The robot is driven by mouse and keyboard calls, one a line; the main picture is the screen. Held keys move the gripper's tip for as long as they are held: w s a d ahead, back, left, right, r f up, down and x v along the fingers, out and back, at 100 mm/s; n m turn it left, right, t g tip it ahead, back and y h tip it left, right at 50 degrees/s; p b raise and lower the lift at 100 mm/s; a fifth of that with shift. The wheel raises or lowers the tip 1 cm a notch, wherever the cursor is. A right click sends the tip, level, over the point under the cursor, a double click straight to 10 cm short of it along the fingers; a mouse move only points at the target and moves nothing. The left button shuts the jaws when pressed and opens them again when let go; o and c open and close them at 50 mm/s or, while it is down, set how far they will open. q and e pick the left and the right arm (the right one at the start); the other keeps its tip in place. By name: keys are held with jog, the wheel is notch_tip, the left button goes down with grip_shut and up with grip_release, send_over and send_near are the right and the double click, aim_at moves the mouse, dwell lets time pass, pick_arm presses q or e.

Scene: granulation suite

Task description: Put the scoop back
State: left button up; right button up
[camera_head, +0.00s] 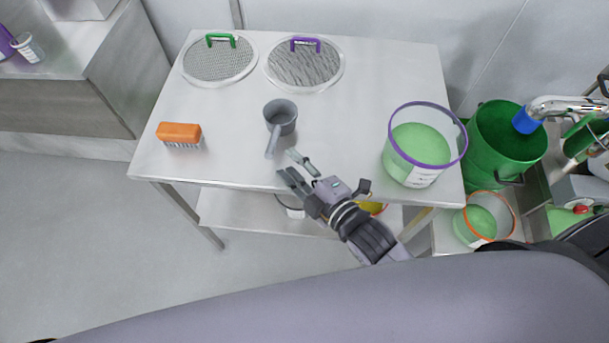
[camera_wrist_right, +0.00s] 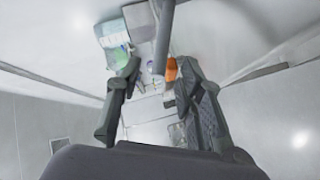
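The grey scoop (camera_head: 280,117) rests on the metal table (camera_head: 340,140), its cup toward the back and its handle pointing toward the front edge. My right gripper (camera_head: 286,163) is open, its fingertips just right of and in front of the handle end, apart from it. In the right wrist view the two fingers of the right gripper (camera_wrist_right: 158,72) are spread with nothing between them; a grey bar (camera_wrist_right: 164,40), which looks like the scoop handle, shows just beyond the tips. My left gripper is out of view.
An orange brush (camera_head: 180,133) lies left. Two round sieves, green-handled (camera_head: 218,62) and purple-handled (camera_head: 303,68), lie at the back. A purple-rimmed tub of green powder (camera_head: 425,145) stands right. A green bin (camera_head: 505,145) and an orange-rimmed tub (camera_head: 483,220) are beyond the table.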

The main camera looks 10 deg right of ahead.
jog(key=shift+v, duration=2.1)
